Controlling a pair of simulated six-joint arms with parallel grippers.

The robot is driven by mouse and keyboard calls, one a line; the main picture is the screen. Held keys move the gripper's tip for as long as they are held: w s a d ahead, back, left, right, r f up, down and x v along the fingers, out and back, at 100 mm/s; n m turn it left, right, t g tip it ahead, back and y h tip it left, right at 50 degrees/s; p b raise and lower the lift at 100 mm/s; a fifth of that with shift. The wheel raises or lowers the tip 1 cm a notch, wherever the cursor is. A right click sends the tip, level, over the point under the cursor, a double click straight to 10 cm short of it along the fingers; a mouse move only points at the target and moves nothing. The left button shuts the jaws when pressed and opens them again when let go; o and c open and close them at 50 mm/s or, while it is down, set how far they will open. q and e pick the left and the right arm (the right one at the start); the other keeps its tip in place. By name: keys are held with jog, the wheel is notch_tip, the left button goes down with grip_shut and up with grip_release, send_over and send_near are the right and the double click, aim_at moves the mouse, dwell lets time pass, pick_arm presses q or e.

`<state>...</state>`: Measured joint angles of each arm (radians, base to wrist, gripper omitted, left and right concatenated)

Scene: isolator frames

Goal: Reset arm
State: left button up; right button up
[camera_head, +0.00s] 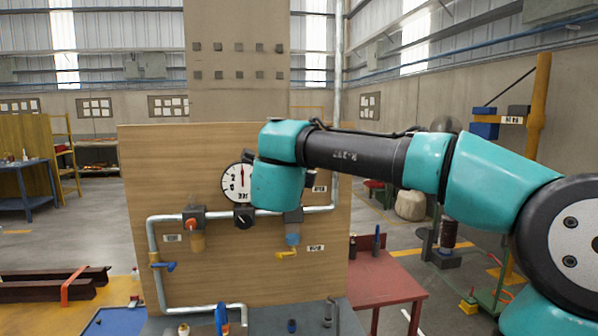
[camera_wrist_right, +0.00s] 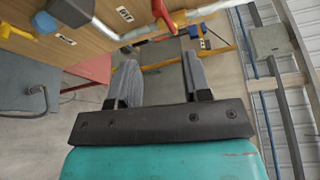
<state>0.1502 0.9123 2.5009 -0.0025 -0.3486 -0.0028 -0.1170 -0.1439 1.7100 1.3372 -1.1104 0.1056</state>
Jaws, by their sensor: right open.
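My right arm (camera_head: 350,150) reaches in from the right in the head view. Its teal wrist end hangs in front of the upright wooden panel (camera_head: 150,190) and partly overlaps the gauge and pipe. My right gripper (camera_wrist_right: 160,62) shows in the right wrist view with its two grey fingers spread apart and nothing between them. In the head view its fingers are mostly hidden by the wrist. My left gripper is not in view.
The panel carries a round white gauge (camera_head: 237,184), grey pipework (camera_head: 153,245), a blue-handled valve (camera_head: 167,267) and a yellow lever (camera_head: 287,254). A red table (camera_head: 385,292) stands to the right. Behind lies open floor.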

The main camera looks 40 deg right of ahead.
dwell(0.4)
jog(key=w+a+f+n+t+y, duration=0.25)
jog(key=w+f+n, duration=0.35)
jog(key=f, duration=0.4)
jog(key=w+a+f+n+t+y, duration=0.1)
jog(key=w+a+f+n+y, duration=0.1)
jog(key=w+a+f+n, duration=0.65)
notch_tip(320, 180, down, 21)
jog(key=a+n+y, duration=0.1)
jog(key=n+y, duration=0.3)
jog(key=y, duration=0.1)
jog(key=s+a+f+n+g+y, duration=0.2)
jog(key=s+a+f, duration=0.1)
jog(key=f, duration=0.4)
jog(key=s+a+f+n+g+y, duration=0.2)
jog(key=s+f, duration=0.1)
jog(key=f, duration=0.4)
jog(key=s+a+f+n+g+y, duration=0.1)
jog(key=s+a+f+n+y, duration=0.15)
jog(key=f, duration=0.45)
jog(key=s+a+f+n+g+y, duration=0.1)
jog(key=s+a+f+n+g, duration=0.1)
jog(key=s+f, duration=0.4)
jog(key=s+a+f+n+g+y, duration=0.1)
jog(key=s+a+f+g, duration=0.3)
jog(key=s, duration=0.6)
jog(key=shift+s+a+f+n+g, duration=0.35)
jog(key=shift+a+f+n+g, duration=0.1)
jog(key=shift+f+n, duration=0.5)
jog(key=shift+w, duration=0.15)
